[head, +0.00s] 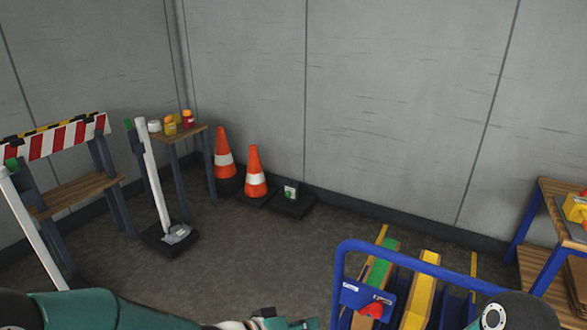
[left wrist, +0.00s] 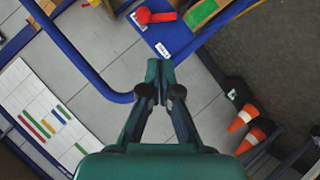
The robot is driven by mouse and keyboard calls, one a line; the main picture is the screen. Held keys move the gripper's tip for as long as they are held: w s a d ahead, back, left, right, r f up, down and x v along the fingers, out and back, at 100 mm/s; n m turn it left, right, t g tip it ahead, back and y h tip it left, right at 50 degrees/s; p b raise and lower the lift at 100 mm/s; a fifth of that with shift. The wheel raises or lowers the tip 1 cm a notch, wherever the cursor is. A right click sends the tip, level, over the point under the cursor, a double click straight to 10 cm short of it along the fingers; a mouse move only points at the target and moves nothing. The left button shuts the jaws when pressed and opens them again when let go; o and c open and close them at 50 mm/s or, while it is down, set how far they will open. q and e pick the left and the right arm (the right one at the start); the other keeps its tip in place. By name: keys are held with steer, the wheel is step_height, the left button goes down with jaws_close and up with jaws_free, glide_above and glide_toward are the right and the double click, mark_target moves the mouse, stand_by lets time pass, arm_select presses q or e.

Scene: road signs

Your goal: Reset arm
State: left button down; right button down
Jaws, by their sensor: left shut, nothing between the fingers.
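My left gripper (left wrist: 159,72) shows in the left wrist view with its green fingertips together and nothing between them. In the head view my left arm comes in along the bottom edge, and part of the left gripper (head: 285,322) shows at the bottom, cut off by the frame. It is to the left of the blue cart rail (head: 343,262). Part of my right arm (head: 512,314) shows at the bottom right of the head view. My right gripper is not in view.
Two orange cones (head: 253,172) stand by the back wall beside a black base (head: 293,203). A white post (head: 152,170) stands on a black base at the left. A striped barrier (head: 62,140) is at far left. A wooden shelf (head: 560,190) is at right. The middle floor is clear.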

arm_select(q)
steer(key=s+a+f+n+g+y, duration=0.1)
steer(key=s+a+f+n, duration=0.1)
steer(key=a+f, duration=0.35)
steer(key=s+a+f+n+y, duration=0.2)
steer(key=s+f, duration=0.1)
steer(key=f, duration=0.5)
steer(key=s+a+f+n+g+y, duration=0.1)
steer(key=s+a+f+n, duration=0.1)
steer(key=a+f, duration=0.35)
steer(key=s+a+f+m+g+y, duration=0.35)
steer(key=s+f, duration=0.45)
steer(key=s, duration=0.4)
step_height(320, 180, up, 17)
steer(key=p, duration=1.6)
steer(key=shift+w+d+f+h+p, duration=0.15)
steer(key=shift+d+h+p, duration=0.25)
steer(key=shift+h, duration=0.05)
